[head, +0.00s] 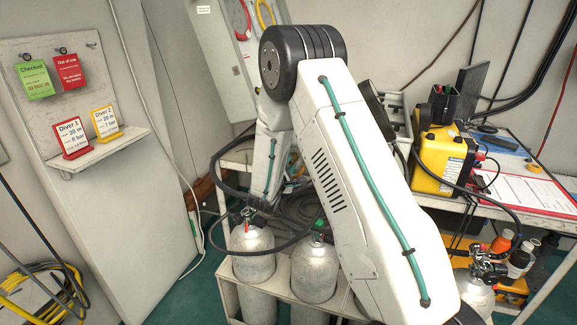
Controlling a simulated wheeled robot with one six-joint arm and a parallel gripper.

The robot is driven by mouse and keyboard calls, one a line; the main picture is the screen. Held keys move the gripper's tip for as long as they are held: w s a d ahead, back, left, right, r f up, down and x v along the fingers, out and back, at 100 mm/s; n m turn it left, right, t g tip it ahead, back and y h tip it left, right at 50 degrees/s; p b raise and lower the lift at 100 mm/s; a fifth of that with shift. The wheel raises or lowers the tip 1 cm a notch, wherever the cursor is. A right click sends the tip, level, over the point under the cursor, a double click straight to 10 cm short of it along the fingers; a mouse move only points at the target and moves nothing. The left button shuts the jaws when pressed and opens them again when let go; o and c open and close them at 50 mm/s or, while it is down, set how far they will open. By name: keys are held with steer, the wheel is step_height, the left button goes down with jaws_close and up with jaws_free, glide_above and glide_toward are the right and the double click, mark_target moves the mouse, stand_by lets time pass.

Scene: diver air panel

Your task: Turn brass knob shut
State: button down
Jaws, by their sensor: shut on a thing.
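My gripper (256,207) is small and dark there, shut at the top of this valve. The brass knob is covered by the gripper and cannot be made out apart from it. A red part (248,226) shows on the valve just below. How far the knob is turned cannot be seen.
A second cylinder (316,272) stands in the same rack, close to my arm. Black hoses (285,242) loop around the valves. A bench with a yellow case (444,160) is at right. A small shelf (100,148) with cards hangs at left.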

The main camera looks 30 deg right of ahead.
steer(key=c, duration=1.5)
jaws_free()
steer(key=shift+s, duration=0.1)
steer(key=shift+v, duration=3.9)
